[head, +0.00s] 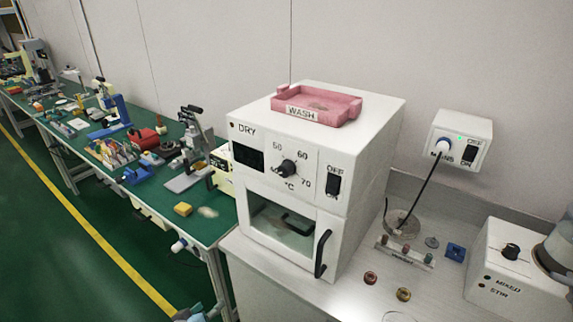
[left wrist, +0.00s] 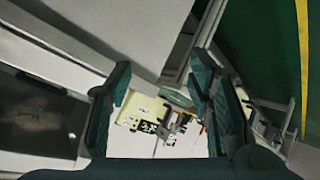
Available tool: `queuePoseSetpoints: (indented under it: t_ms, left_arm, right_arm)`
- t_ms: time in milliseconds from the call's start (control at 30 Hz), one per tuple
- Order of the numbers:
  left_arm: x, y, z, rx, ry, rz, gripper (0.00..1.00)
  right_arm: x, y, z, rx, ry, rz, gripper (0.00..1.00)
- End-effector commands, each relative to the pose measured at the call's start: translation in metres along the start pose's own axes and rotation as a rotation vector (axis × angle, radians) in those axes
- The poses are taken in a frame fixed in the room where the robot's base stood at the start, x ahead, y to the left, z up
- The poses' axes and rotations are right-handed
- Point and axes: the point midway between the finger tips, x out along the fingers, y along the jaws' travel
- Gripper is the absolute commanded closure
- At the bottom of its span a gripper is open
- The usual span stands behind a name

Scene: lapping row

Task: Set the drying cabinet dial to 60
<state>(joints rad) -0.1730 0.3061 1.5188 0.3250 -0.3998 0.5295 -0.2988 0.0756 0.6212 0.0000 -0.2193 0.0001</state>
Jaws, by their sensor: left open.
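The drying cabinet (head: 368,140) is a white box marked DRY on the bench. Its black dial (head: 288,168) sits on the front panel among the marks 50, 60 and 70; its pointer is too small to read surely. A dark display (head: 248,156) is left of the dial, and a black switch (head: 333,184) marked OFF is right of it. My left gripper (head: 193,313) shows only partly at the bottom edge, below and left of the cabinet, apart from the dial. In the left wrist view my left gripper (left wrist: 160,88) is open, with nothing between its fingers.
A pink WASH tray (head: 348,108) lies on the cabinet. The cabinet door has a black handle (head: 322,254) sticking out. A mains box (head: 458,140) is on the wall, and a mixer (head: 512,275) stands right. A cluttered green bench (head: 215,222) runs left; green floor lies before it.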

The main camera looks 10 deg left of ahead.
Motion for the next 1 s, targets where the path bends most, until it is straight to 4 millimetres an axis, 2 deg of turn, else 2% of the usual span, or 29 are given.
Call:
queuePoseSetpoints:
  t_ms: [33, 67, 100, 133, 200, 233, 300, 367, 467, 567, 800, 1000]
  left_arm:
    - [-0.021, 0.053, -0.065, -0.065, 0.084, 0.116, 0.53]
    - [-0.035, 0.085, -0.098, -0.111, 0.123, 0.194, 0.53]
    - [-0.059, 0.124, -0.134, -0.162, 0.161, 0.297, 0.53]
    - [-0.079, 0.152, -0.155, -0.193, 0.179, 0.37, 0.53]
    - [-0.122, 0.203, -0.189, -0.246, 0.195, 0.518, 0.53]
    - [-0.139, 0.219, -0.198, -0.261, 0.195, 0.568, 0.53]
    - [-0.167, 0.245, -0.209, -0.283, 0.189, 0.65, 0.53]
    - [-0.178, 0.257, -0.214, -0.294, 0.185, 0.688, 0.53]
    - [-0.174, 0.266, -0.217, -0.303, 0.186, 0.702, 0.53]
    - [-0.157, 0.28, -0.222, -0.304, 0.184, 0.705, 0.53]
    - [-0.103, 0.322, -0.241, -0.301, 0.184, 0.701, 0.53]
    - [-0.078, 0.342, -0.249, -0.298, 0.185, 0.699, 0.53]
  right_arm:
    - [-0.013, 0.002, -0.002, 0.0, 0.001, 0.001, 1.0]
    - [-0.017, 0.002, -0.003, -0.001, 0.001, 0.001, 1.0]
    - [-0.021, 0.003, -0.003, -0.001, 0.002, 0.002, 1.0]
    - [-0.023, 0.003, -0.004, -0.001, 0.002, 0.002, 1.0]
    - [-0.028, 0.004, -0.004, -0.001, 0.002, 0.003, 1.0]
    - [-0.029, 0.005, -0.004, -0.002, 0.002, 0.004, 1.0]
    - [-0.031, 0.006, -0.004, -0.002, 0.002, 0.005, 1.0]
    - [-0.03, 0.007, -0.004, -0.003, 0.001, 0.006, 1.0]
    - [-0.027, 0.008, -0.003, -0.004, -0.001, 0.008, 1.0]
    - [-0.024, 0.008, -0.001, -0.004, -0.003, 0.009, 1.0]
    - [-0.021, 0.006, 0.0, -0.003, -0.004, 0.006, 1.0]
    - [-0.019, 0.003, 0.0, -0.001, -0.004, 0.003, 1.0]
